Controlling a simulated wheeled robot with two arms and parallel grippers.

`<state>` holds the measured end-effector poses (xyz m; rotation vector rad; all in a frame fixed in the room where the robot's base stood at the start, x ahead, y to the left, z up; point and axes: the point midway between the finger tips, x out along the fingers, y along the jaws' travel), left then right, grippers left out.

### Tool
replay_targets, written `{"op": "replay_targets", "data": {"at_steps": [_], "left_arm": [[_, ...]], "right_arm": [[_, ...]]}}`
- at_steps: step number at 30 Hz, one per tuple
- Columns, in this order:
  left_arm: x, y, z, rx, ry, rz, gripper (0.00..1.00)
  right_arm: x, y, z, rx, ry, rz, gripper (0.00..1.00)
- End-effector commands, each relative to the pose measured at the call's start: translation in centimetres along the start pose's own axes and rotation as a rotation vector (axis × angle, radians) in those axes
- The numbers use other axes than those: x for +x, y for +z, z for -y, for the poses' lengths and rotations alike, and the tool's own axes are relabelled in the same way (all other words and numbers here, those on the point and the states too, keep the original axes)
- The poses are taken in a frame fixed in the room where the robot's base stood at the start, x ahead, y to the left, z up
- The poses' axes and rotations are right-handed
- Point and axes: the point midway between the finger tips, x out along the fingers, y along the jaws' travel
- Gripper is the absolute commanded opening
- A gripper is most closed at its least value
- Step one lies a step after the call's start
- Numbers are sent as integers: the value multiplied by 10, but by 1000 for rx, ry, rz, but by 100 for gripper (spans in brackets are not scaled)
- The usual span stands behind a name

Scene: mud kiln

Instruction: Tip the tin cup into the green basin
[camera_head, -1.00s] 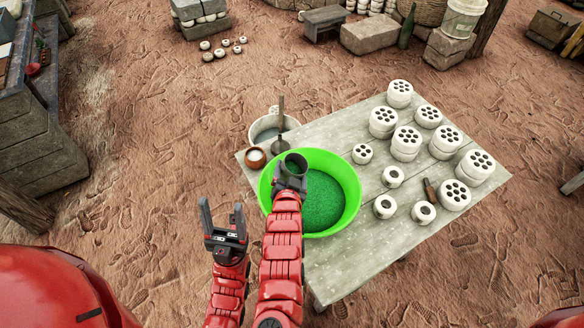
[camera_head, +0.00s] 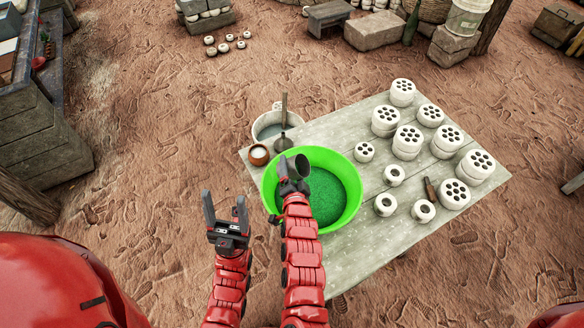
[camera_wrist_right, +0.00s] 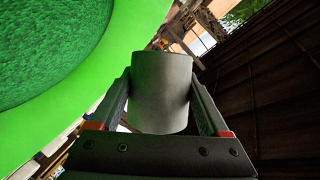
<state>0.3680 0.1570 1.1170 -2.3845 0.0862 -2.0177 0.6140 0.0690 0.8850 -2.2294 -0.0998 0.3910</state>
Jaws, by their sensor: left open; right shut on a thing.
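The green basin (camera_head: 349,213) stands on the table's left part and holds a dark green content. My right gripper (camera_head: 291,186) is shut on the grey tin cup (camera_head: 299,165) above the basin's left side. The cup is tilted in the head view, its mouth toward the upper right; I cannot see what is inside. In the right wrist view the cup (camera_wrist_right: 161,92) sits between the two fingers, with the basin (camera_wrist_right: 95,85) at the left. My left gripper (camera_head: 226,214) is open and empty, left of the basin and clear of the table.
On the wooden table (camera_head: 345,270), several white pieces with holes stand right of the basin, near a dark-handled tool (camera_head: 429,190). A small brown bowl (camera_head: 258,154), a ladle (camera_head: 283,143) and a pale pot (camera_head: 264,128) are at the back left. The table's front is bare.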

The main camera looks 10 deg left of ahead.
Motion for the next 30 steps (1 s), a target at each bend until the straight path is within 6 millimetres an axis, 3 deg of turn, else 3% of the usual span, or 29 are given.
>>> {"op": "replay_targets", "data": {"at_steps": [13, 30], "left_arm": [[-19, 3, -1, 0, 0, 0, 63], [-39, 7, -2, 0, 0, 0, 63]], "right_arm": [[1, 3, -4, 198, -84, 1, 22], [1, 1, -6, 298, -125, -2, 22]]}}
